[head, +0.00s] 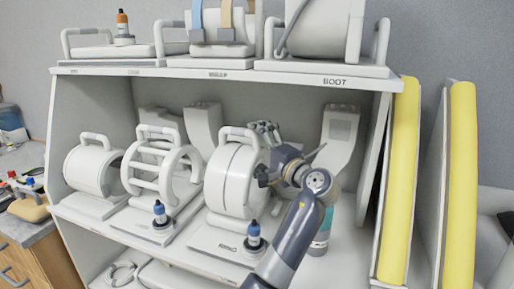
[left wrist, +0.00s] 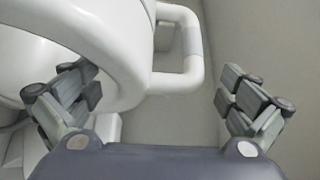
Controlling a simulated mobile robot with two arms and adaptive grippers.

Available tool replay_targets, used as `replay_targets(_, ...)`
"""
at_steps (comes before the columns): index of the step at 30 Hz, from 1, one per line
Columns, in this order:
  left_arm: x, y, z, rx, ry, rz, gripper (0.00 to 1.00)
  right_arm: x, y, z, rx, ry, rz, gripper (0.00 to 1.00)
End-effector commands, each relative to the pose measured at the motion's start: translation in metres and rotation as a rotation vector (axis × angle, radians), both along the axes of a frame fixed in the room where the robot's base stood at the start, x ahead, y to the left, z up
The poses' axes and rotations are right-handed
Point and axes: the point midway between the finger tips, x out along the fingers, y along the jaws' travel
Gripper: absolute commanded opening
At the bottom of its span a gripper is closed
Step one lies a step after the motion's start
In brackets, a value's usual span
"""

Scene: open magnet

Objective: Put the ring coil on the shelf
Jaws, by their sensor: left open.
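A thick white ring-shaped coil (head: 233,182) with a handle on top stands upright on the middle shelf, on a white base plate whose label is too small to read surely. I take it as the ring coil. My left gripper (head: 266,132) is at its upper right, beside the handle. In the left wrist view, my left gripper (left wrist: 157,78) is open, with its fingers wide apart. A rounded white body (left wrist: 75,45) and its looped handle (left wrist: 190,50) show ahead, between and beyond the fingers; nothing is gripped. My right gripper is not in view.
The shelf unit (head: 110,72) holds other white coils: a cylinder (head: 92,170) and a barred cage (head: 160,165) at left. Blue-capped bottles (head: 253,236) stand at the front. Yellow pads (head: 399,185) lean at right. A counter with drawers (head: 42,240) is at left.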

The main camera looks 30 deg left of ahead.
Motion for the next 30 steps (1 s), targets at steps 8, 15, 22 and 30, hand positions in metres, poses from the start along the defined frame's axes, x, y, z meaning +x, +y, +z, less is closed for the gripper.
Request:
replay_targets(8, -0.003, -0.010, -0.002, 0.000, -0.001, -0.002, 1.00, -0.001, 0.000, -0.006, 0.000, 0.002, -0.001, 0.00)
replay_targets(15, -0.021, -0.055, -0.005, -0.002, -0.003, -0.005, 1.00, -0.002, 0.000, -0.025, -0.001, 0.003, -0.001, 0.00)
replay_targets(22, -0.037, -0.095, -0.005, -0.002, -0.002, -0.003, 1.00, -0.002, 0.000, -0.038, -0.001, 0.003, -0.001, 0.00)
replay_targets(30, -0.045, -0.112, -0.003, 0.000, -0.001, 0.000, 1.00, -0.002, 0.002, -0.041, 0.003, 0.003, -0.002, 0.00)
